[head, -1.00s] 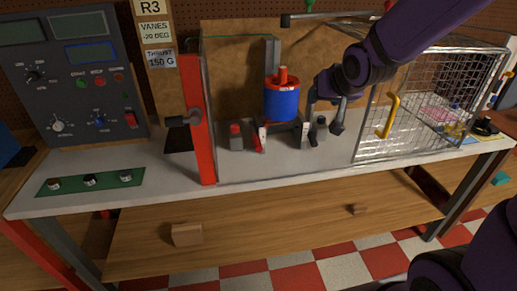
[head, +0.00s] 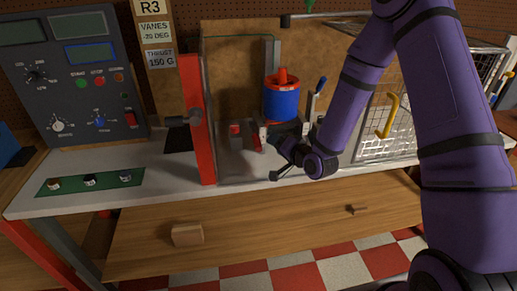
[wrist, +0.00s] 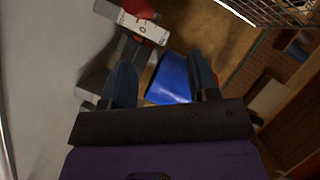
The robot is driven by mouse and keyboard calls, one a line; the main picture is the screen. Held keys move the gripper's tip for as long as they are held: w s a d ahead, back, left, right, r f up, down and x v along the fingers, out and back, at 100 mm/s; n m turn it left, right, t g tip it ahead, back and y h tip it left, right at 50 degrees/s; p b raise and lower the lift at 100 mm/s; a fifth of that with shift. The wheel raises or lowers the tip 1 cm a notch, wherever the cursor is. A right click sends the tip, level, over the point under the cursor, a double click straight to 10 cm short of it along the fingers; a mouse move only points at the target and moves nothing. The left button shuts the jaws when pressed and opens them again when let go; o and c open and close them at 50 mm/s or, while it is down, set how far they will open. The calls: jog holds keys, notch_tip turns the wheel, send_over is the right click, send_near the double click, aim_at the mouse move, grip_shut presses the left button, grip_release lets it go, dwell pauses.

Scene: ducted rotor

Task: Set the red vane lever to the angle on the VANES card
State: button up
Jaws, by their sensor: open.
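The VANES card (head: 154,33) reads -20 DEG on the post at the back. The blue rotor duct (head: 281,102) with a red top stands on the bench; its blue side shows between my fingers in the wrist view (wrist: 170,82). The small red vane lever (head: 257,139) is low at the duct's left front. In the wrist view red parts (wrist: 156,34) show beside a white scale plate (wrist: 139,25) marked 0; the lever's exact angle is unclear. My gripper (head: 279,160) is open, in front of and below the duct. The scale lies beyond its fingertips (wrist: 161,70).
A red upright frame (head: 197,120) stands left of the duct. A blue-handled lever (head: 320,87) is at the duct's right. A wire cage with a yellow handle (head: 388,115) is further right, partly behind my arm. A grey control panel (head: 70,75) is at the left.

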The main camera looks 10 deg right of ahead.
aim_at(259, 148)
jog(key=f+m, duration=0.1)
jog(key=f, duration=0.1)
jog(key=s+f+m+t, duration=0.1)
jog(key=s+a+f+m+t, duration=0.1)
jog(key=f, duration=0.1)
jog(key=shift+f+m, duration=0.3)
jog(key=shift+m, duration=0.1)
jog(key=shift+s+f+m+t, duration=0.2)
jog(key=shift+f+m+t, duration=0.2)
jog(key=shift+m, duration=0.1)
jog(key=x, duration=1)
jog(key=shift+w+a+r, duration=0.15)
jog(key=shift+w+a, duration=0.05)
jog(key=shift+w, duration=0.15)
